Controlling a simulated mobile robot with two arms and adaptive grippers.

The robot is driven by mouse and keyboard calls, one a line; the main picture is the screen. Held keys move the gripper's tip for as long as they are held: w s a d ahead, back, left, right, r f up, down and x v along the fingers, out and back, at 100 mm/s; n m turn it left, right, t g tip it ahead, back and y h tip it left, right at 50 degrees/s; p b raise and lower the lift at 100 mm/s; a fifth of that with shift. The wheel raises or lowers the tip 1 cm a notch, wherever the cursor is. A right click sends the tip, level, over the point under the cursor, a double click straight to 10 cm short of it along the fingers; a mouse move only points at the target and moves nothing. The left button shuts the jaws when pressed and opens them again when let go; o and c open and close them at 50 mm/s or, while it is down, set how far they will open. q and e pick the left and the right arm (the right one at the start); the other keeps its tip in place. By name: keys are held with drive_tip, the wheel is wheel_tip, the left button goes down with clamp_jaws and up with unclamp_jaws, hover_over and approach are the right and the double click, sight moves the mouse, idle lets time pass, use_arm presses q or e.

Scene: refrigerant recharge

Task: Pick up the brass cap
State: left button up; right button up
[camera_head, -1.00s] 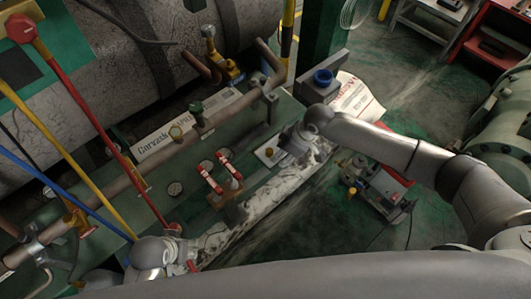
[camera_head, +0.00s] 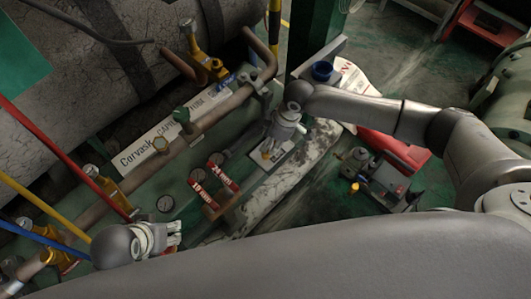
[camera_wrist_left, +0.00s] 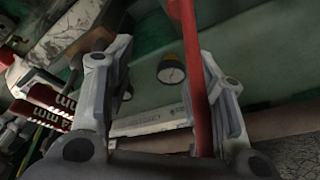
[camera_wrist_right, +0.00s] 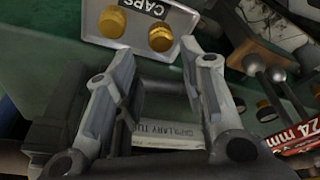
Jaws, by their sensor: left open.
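Two brass caps, a left one (camera_wrist_right: 112,21) and a right one (camera_wrist_right: 160,39), sit on a pale tray labelled CAPS (camera_wrist_right: 98,38) in the right wrist view. In the head view a small brass spot (camera_head: 266,155) shows on that tray, just below my right gripper (camera_head: 282,135). The right gripper's fingers (camera_wrist_right: 160,80) are spread with nothing between them, and the caps lie beyond their tips. My left gripper (camera_head: 174,238) is at the lower left of the head view. Its fingers (camera_wrist_left: 160,75) are apart, and a red hose (camera_wrist_left: 192,60) runs across the gap near one finger.
Two red-handled wrenches, marked 19 mm (camera_head: 199,191) and 24 mm (camera_head: 221,172), stand left of the tray. Red, yellow and blue hoses cross the left side. A gauge (camera_head: 165,203) sits near the left gripper.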

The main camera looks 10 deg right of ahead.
sight(266, 154)
drive_tip(key=shift+x, duration=1)
drive_tip(key=b+x, duration=0.1)
drive_tip(key=x, duration=0.1)
drive_tip(key=b+x, duration=0.1)
drive_tip(key=x, duration=0.1)
drive_tip(key=shift+s+d+f, duration=0.15)
drive_tip(key=shift+s+d, duration=0.05)
drive_tip(key=shift+s, duration=0.05)
drive_tip(key=shift+w+a+f, duration=0.1)
drive_tip(key=shift+f, duration=0.35)
use_arm(q)
drive_tip(key=shift+w+d+f+t, duration=0.1)
drive_tip(key=shift+w+d+t, duration=0.05)
drive_tip(key=shift+w+t, duration=0.25)
use_arm(e)
drive_tip(key=shift+r, duration=0.1)
drive_tip(key=c, duration=0.8)
